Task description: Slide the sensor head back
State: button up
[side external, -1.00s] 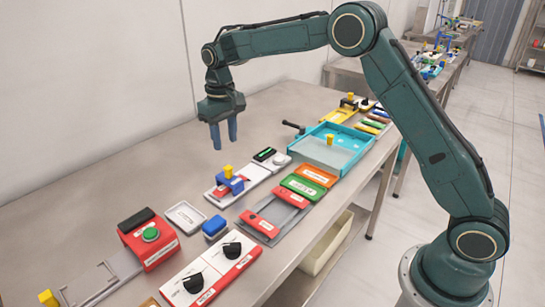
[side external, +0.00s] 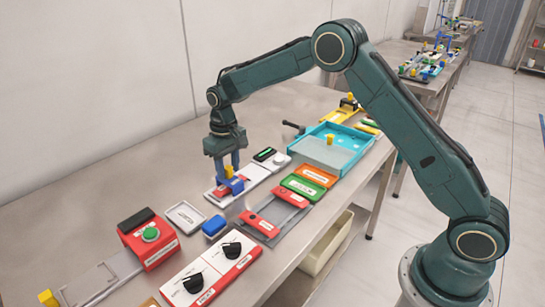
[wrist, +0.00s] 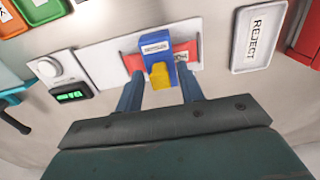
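The sensor head is a blue block (wrist: 155,47) with a yellow knob (wrist: 160,76). It straddles a red strip (wrist: 186,56) on a white base plate (wrist: 100,52); in the side view the blue block (side external: 235,186) sits near the plate's left end. My gripper (wrist: 160,88) is open, with one finger on each side of the yellow knob and visible gaps in the wrist view. In the side view my gripper (side external: 228,167) is low over the head and partly hides it. I cannot tell whether a finger touches the knob.
A black box with a green display (side external: 265,154) and a round knob (side external: 281,159) stand at the plate's far end. A white REJECT tray (wrist: 258,38) lies beside the unit. A blue block (side external: 214,226), red blocks (side external: 260,223) and a turquoise tray (side external: 345,165) are nearby.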

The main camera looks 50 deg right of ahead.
grip_shut()
jog(key=d, duration=1.1)
jog(key=shift+r, duration=0.1)
jog(key=shift+d, duration=0.1)
jog(key=shift+c, duration=0.9)
grip_release()
jog(key=shift+o, duration=0.9)
